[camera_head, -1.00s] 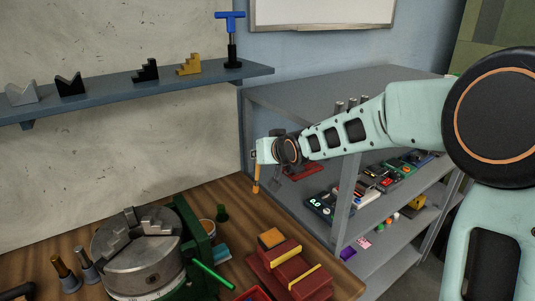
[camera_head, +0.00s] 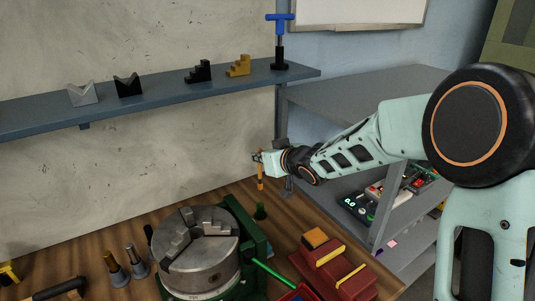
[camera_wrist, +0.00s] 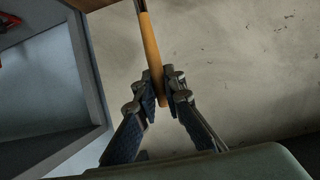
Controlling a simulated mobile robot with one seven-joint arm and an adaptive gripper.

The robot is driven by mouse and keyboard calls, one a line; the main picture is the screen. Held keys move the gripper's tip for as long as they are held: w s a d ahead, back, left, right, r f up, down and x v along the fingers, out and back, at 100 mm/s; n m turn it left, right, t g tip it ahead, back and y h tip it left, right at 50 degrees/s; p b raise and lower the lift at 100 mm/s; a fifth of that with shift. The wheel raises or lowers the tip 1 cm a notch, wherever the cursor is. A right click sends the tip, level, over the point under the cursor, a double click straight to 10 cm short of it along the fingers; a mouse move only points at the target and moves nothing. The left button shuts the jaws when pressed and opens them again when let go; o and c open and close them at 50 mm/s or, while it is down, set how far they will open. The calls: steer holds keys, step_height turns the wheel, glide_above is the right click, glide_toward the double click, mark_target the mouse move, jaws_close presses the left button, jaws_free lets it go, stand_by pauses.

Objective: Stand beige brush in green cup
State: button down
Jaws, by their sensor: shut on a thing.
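My gripper (camera_head: 260,158) is shut on a thin orange-beige handle (camera_head: 261,183), which looks like the beige brush. It hangs nearly upright, clear above the wooden bench near the back wall. In the wrist view the fingers (camera_wrist: 163,91) pinch the handle (camera_wrist: 149,45), with its plain end just past the fingertips. The rest of the brush runs out of the top of that view, so bristles do not show. A small dark green object (camera_head: 261,211) stands on the bench below the gripper; I cannot tell if it is the green cup.
A grey chuck (camera_head: 195,245) on a green mount stands left of the gripper. Dark red blocks (camera_head: 333,270) with yellow strips lie to the right. A wall shelf (camera_head: 160,98) holds several step and V blocks. A grey rack (camera_head: 350,90) stands at the right.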

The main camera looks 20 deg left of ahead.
steer(key=b, duration=0.5)
glide_above(261, 186)
steer(key=shift+w+a+f, duration=0.1)
steer(key=shift+w+f, duration=0.05)
steer(key=shift+f, duration=1.1)
steer(key=shift+w+a+f, duration=0.1)
steer(key=shift+w+f, duration=0.05)
steer(key=shift+f, duration=1.05)
steer(key=shift+f+b, duration=2.05)
steer(key=shift+f, duration=0.95)
stand_by(1.4)
steer(key=c, duration=2)
jaws_free()
